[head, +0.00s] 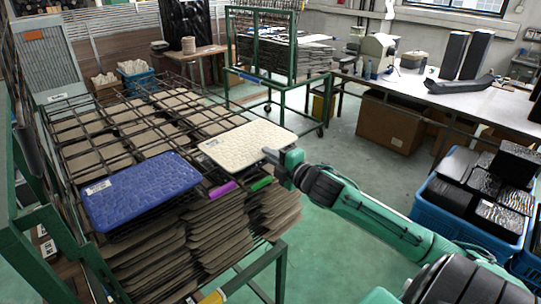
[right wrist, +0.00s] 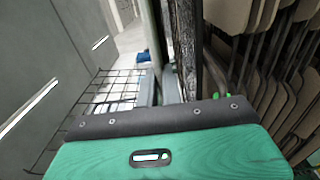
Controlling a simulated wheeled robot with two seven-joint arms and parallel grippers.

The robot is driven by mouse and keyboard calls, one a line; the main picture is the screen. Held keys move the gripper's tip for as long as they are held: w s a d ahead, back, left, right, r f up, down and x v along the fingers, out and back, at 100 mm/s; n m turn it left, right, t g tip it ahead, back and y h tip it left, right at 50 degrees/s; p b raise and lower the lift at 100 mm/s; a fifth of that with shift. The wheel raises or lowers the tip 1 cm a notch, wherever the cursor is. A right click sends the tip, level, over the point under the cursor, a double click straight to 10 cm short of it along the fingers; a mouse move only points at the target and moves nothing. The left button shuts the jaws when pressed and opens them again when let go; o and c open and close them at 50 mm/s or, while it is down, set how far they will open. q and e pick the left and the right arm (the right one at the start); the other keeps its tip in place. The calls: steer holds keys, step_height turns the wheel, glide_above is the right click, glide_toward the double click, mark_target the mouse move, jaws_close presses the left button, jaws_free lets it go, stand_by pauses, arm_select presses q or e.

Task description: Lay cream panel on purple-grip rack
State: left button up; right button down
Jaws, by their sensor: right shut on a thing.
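The cream panel (head: 246,144) is flat and roughly level over the right part of the wire rack in the head view. My right gripper (head: 279,158) is shut on its right edge. The purple grip (head: 222,189) is on the rack's front edge, just below and left of the cream panel. I cannot tell whether the panel touches the wires under it. In the right wrist view my green gripper body (right wrist: 165,155) fills the bottom, and the cream panel cannot be made out. My left gripper is not in view.
A blue panel (head: 140,190) lies on the rack's front left. A green grip (head: 261,183) is right of the purple one. Stacked brown sheets (head: 215,230) hang below. A blue crate (head: 465,205) of black items stands at the right. Green floor is open in front.

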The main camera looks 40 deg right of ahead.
steer(key=c, duration=1.5)
jaws_free()
steer(key=shift+f, duration=0.4)
steer(key=shift+s, duration=0.1)
steer(key=s+p, duration=0.1)
steer(key=s, duration=0.5)
steer(key=shift+s+d, duration=0.25)
steer(key=shift+s, duration=0.15)
stand_by(0.4)
stand_by(0.4)
